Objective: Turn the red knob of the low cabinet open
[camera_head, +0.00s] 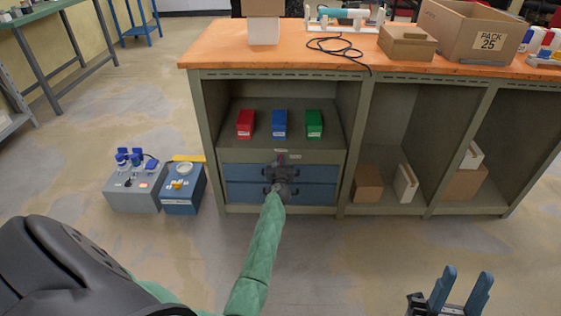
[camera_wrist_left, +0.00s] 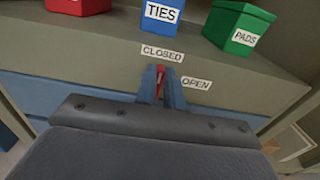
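The low cabinet (camera_head: 236,170), with blue fronts, is at the bottom of the workbench's left bay. Its red knob (camera_wrist_left: 160,74) shows as a narrow upright bar between my left gripper's blue fingers (camera_wrist_left: 162,88). The knob points up toward the CLOSED label (camera_wrist_left: 162,52); the OPEN label (camera_wrist_left: 196,83) is to its right. My left gripper (camera_head: 280,160) reaches the cabinet front in the head view, hiding most of the knob there. The fingers appear closed against both sides of the knob. My right gripper (camera_head: 458,290) is open and empty at the lower right, away from the cabinet.
Red (camera_head: 245,124), blue (camera_head: 280,124) and green (camera_head: 314,124) boxes stand on the shelf above. A grey box (camera_head: 134,194) and a blue box (camera_head: 182,192) stand on the floor left of the bench. Floor in front of the right bays is clear.

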